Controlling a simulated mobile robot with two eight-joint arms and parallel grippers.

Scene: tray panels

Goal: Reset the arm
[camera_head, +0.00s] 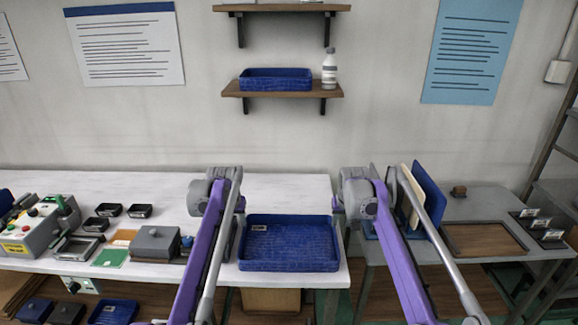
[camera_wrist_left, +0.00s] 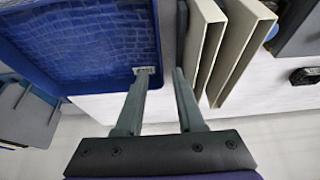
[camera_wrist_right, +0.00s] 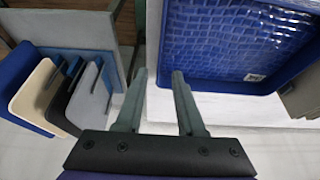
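My left arm comes in at the lower middle of the head view, where its fingers are hidden behind the wrist. In the left wrist view my left gripper (camera_wrist_left: 160,75) has its two fingers apart with nothing between them, near the corner of a blue tray. My right arm stands to the right in the head view. In the right wrist view my right gripper (camera_wrist_right: 162,75) has its fingers apart and empty, beside the same tray (camera_wrist_right: 215,75). The blue tray (camera_head: 288,243) lies on the white table between the two arms, and neither gripper holds it.
Upright panels, one blue (camera_head: 428,195) and one cream (camera_head: 411,190), stand on the grey right table behind my right arm. Grey boxes and tools (camera_head: 155,243) crowd the left table. A wall shelf (camera_head: 283,94) holds another blue tray and a white bottle (camera_head: 329,70).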

